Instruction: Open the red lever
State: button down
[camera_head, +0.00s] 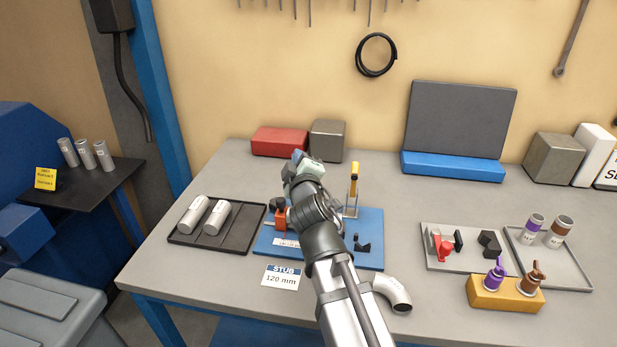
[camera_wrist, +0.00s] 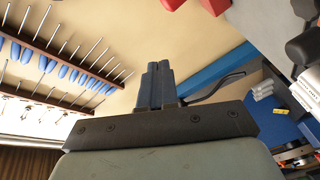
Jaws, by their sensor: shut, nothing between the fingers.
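My gripper (camera_head: 304,166) is raised above the blue fixture plate (camera_head: 372,225) in the middle of the bench. In the wrist view its two dark fingers (camera_wrist: 157,85) are together with nothing between them. A small red part (camera_head: 443,250) with an upright piece stands on the grey tray (camera_head: 432,265) at the right, well apart from my gripper. An orange-red block (camera_head: 281,218) sits on the blue plate, partly hidden by my arm. An upright yellow-orange handle (camera_head: 354,180) stands at the plate's back. I cannot tell for sure which part is the red lever.
Two grey tubes (camera_head: 212,218) lie in a dark tray left of the plate. A bent pipe (camera_head: 393,292) lies at the front edge. A yellow block (camera_head: 503,293) with purple and brown pegs stands at the front right. A red box (camera_head: 279,141) is behind.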

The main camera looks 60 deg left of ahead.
jog(key=s+d+f+t+h, duration=0.5)
jog(key=s+d+f+t, duration=0.2)
jog(key=s+d, duration=0.1)
jog(key=x, duration=1.3)
jog(key=shift+a+n, duration=0.3)
jog(key=shift+w+a+r+g+h, duration=0.25)
jog(key=shift+w+g+h, duration=0.1)
jog(key=shift+g, duration=0.15)
jog(key=w+a+g+h, duration=0.1)
jog(key=g, duration=0.1)
jog(key=w+a+r+g+h, duration=0.1)
jog(key=h, duration=0.1)
jog(key=shift+w+a+r+n+g, duration=0.1)
jog(key=shift+w+a+n+g, duration=0.2)
jog(key=shift+a+n+g, duration=0.1)
jog(key=shift+w+a+f+g+h, duration=0.4)
jog(key=shift+w+a+g+h, duration=0.35)
jog(key=shift+w+g+h, duration=0.3)
jog(key=shift+s, duration=0.1)
